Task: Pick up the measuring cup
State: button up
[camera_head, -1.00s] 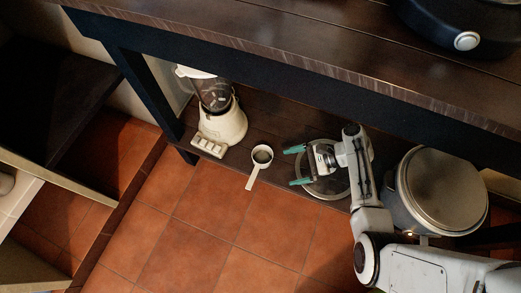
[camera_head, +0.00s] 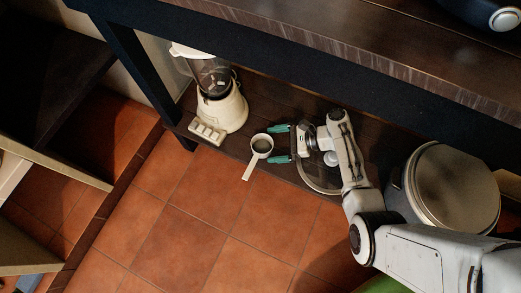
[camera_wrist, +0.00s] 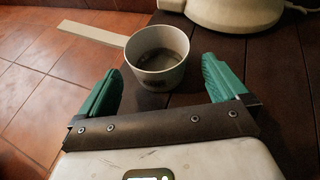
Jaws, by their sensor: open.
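The measuring cup (camera_head: 262,144) is white with a flat handle. It stands on the dark lower shelf, and its handle sticks out over the shelf edge above the tiled floor. In the wrist view the cup (camera_wrist: 156,68) is upright and looks empty, with its handle to the upper left. My gripper (camera_head: 277,144) has green fingers and is open, pointing left at the cup. In the wrist view the gripper (camera_wrist: 164,90) has its fingertips close to the cup's near side, one towards each side. I cannot tell whether they touch it.
A cream blender (camera_head: 220,108) stands on the lower shelf beyond the cup. A round glass lid (camera_head: 318,178) lies under my wrist, and a large lidded pot (camera_head: 452,190) stands to the right. The upper shelf (camera_head: 330,62) hangs over the lower shelf (camera_head: 272,98).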

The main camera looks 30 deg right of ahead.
aim_at(265, 149)
jog(key=shift+b+x, duration=0.65)
jog(key=shift+x, duration=1.35)
jog(key=shift+c, duration=0.4)
jog(key=c, duration=1)
jog(key=shift+o, duration=0.2)
jog(key=shift+r, duration=0.2)
